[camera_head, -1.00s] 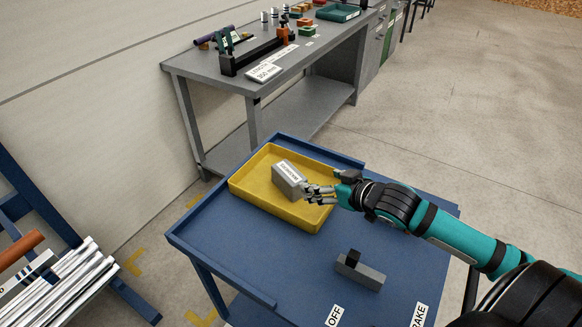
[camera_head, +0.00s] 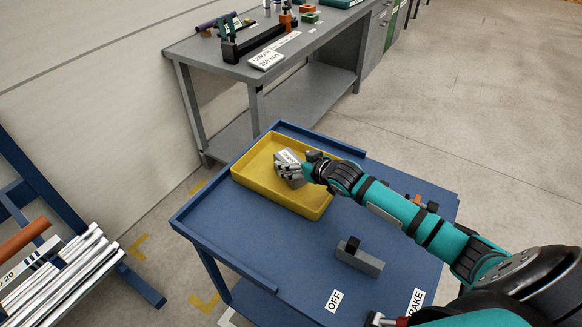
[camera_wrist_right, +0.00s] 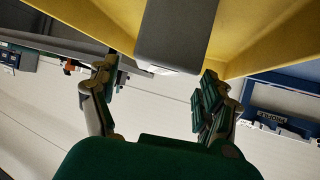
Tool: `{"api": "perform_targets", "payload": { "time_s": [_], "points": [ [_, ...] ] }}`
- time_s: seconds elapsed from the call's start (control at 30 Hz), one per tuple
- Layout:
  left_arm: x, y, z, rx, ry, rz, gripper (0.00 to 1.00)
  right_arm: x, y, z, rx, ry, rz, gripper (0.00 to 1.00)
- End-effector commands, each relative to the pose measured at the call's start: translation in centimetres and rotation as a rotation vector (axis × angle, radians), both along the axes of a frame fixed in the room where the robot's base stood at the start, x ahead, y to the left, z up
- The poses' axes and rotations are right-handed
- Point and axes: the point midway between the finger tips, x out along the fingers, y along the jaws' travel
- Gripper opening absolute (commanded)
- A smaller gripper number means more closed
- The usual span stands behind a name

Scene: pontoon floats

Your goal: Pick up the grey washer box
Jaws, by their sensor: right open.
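The grey washer box (camera_head: 288,156) with a white label sits in the yellow tray (camera_head: 316,209) on the blue cart. My right gripper (camera_head: 287,170) is at the box, its fingers covering part of it in the head view. In the right wrist view the fingers (camera_wrist_right: 157,74) are spread wide, and the grey box (camera_wrist_right: 176,35) shows between and beyond their tips. The right gripper is open and holds nothing. Whether a finger touches the box cannot be told. My left gripper is not in view.
The blue cart top (camera_head: 265,245) has raised edges and bare room in front of the tray. A grey block with a black top (camera_head: 360,258) stands on it. A grey workbench (camera_head: 215,70) is behind; a rack of metal bars (camera_head: 65,275) is at lower left.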

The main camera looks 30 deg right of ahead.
Motion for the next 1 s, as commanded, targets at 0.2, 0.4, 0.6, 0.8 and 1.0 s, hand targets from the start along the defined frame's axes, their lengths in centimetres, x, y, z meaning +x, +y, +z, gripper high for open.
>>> {"api": "perform_targets", "payload": {
  "time_s": [0.2,0.4,0.6,0.8,1.0],
  "points": [
    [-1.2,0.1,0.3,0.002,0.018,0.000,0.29,2.5,0.3,-1.4,0.001,-0.001,-0.001,0.81],
    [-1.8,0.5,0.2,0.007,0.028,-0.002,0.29,2.7,0.3,-1.7,0.000,-0.001,0.000,0.81],
    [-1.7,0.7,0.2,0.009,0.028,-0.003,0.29,2.7,0.3,-1.7,0.000,0.000,0.000,0.66],
    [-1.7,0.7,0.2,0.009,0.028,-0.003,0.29,2.7,0.3,-1.7,0.000,0.000,-0.001,0.40],
    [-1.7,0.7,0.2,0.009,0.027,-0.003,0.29,2.7,0.3,-1.7,0.000,0.000,-0.001,0.14]
  ]
}}
